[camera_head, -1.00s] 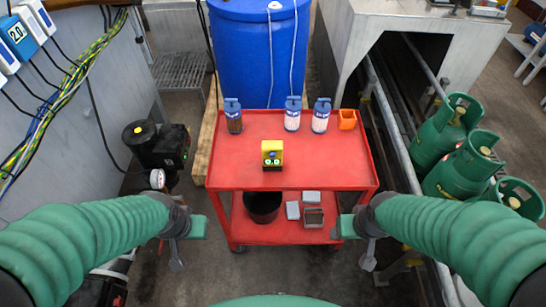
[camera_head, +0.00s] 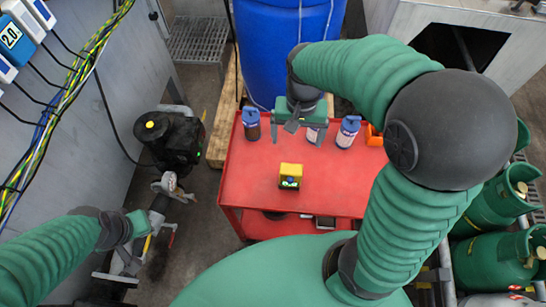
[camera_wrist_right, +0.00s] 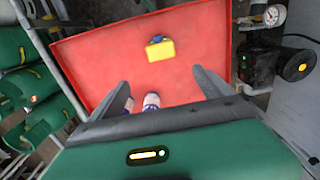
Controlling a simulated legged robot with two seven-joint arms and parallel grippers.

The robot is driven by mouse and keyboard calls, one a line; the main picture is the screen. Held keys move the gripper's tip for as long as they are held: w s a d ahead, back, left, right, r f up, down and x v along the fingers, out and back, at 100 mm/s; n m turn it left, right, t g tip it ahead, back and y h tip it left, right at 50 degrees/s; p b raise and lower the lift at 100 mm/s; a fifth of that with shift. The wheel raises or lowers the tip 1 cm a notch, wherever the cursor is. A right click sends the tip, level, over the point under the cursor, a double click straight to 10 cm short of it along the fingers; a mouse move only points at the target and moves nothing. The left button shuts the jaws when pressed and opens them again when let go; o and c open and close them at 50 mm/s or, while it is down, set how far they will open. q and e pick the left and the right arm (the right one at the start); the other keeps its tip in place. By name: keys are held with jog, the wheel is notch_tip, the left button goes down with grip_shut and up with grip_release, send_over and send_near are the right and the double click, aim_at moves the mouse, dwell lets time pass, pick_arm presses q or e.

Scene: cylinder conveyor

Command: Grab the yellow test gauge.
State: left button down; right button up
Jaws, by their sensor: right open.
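The yellow test gauge (camera_head: 291,172) stands on the top shelf of the red cart (camera_head: 250,187), near its middle. It also shows in the right wrist view (camera_wrist_right: 160,51), beyond my fingers. My right gripper (camera_head: 302,129) is over the back part of the cart, behind the gauge in the head view. Its two fingers are spread wide and empty in the right wrist view (camera_wrist_right: 160,82), apart from the gauge. My left gripper (camera_head: 127,233) is at the lower left, off the cart; its finger spacing is unclear.
A dark bottle (camera_head: 251,124) and a white bottle (camera_head: 348,132) stand along the cart's back edge. Another bottle (camera_head: 313,134) is partly hidden by my right gripper. An orange holder (camera_head: 374,135) is at the back right.

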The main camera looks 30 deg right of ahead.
jog(key=b, duration=0.1)
send_over(291, 169)
jog(key=f, duration=0.7)
jog(key=shift+s+a+f, duration=0.15)
jog(key=shift+s+f, duration=0.05)
jog(key=shift+f, duration=0.15)
jog(key=f, duration=0.2)
jog(key=w+f, duration=0.1)
jog(key=shift+d+f, duration=0.25)
jog(key=shift+f, duration=0.15)
jog(key=f, duration=0.4)
jog(key=shift+s+d+f+b, duration=0.1)
jog(key=shift+s+d+b, duration=0.2)
jog(key=shift+s, duration=0.1)
jog(key=shift+a+f, duration=0.15)
jog(key=shift+f, duration=0.1)
jog(key=shift+w+a, duration=0.2)
jog(key=shift+a, duration=0.1)
jog(key=shift+c, duration=0.9)
jog(key=shift+s+r, duration=0.1)
jog(key=c, duration=0.5)
jog(key=shift+d, duration=0.15)
jog(key=c, duration=0.5)
pick_arm(q)
jog(key=shift+s+a+f, duration=0.5)
jog(key=shift+s+f, duration=0.05)
jog(key=shift+f, duration=0.2)
pick_arm(e)
grip_shut()
